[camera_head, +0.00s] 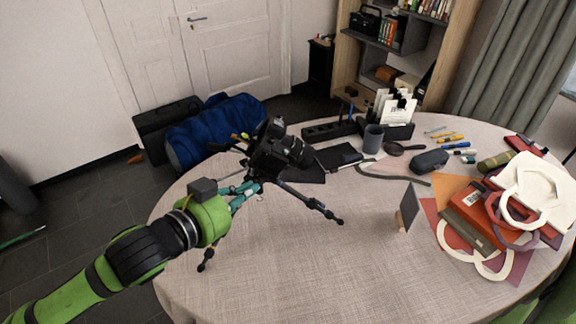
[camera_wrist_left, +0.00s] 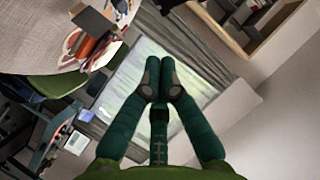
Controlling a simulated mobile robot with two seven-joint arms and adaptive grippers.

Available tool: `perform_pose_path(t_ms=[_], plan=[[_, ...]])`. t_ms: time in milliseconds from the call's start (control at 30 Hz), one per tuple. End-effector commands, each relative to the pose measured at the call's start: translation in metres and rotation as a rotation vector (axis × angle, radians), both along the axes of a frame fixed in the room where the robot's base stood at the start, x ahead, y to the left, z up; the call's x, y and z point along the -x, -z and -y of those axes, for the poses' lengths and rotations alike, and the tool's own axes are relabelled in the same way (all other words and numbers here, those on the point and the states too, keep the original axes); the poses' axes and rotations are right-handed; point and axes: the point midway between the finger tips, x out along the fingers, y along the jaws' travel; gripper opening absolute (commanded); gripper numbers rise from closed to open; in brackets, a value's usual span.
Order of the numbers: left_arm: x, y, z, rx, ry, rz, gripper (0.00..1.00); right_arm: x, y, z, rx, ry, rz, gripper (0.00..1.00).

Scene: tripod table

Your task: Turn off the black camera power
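The black camera (camera_head: 280,150) stands on a small black tripod (camera_head: 322,208) at the left part of the round table, with its lens facing right. My left gripper (camera_head: 246,190), green with teal fingers, is just to the left of and below the camera, close to the tripod. Whether it touches the tripod I cannot tell. In the left wrist view its two fingers (camera_wrist_left: 162,78) are together with nothing visible between them. The camera does not show in that view, and its power switch cannot be made out. My right gripper is not in view.
The table (camera_head: 300,265) is clear at the front. A small dark panel on a wooden stand (camera_head: 408,208) stands right of the middle. A grey cup (camera_head: 373,138), glasses case (camera_head: 430,161), and a pile of bags and books (camera_head: 480,218) lie further right and back.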

Motion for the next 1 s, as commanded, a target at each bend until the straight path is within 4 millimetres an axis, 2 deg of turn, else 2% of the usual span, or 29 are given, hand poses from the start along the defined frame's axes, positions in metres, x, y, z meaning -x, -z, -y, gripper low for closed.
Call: perform_pose_path(t_ms=[167, 700, 1000], plan=[[-0.01, 0.002, 0.006, 0.001, -0.002, -0.001, 0.0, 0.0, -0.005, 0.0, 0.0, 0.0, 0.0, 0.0], [-0.087, 0.029, 0.062, 0.0, -0.002, -0.001, 0.0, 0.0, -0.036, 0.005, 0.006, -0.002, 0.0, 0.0], [-0.107, 0.04, 0.077, -0.001, 0.0, -0.001, 0.0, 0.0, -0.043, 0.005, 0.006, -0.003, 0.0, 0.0]])
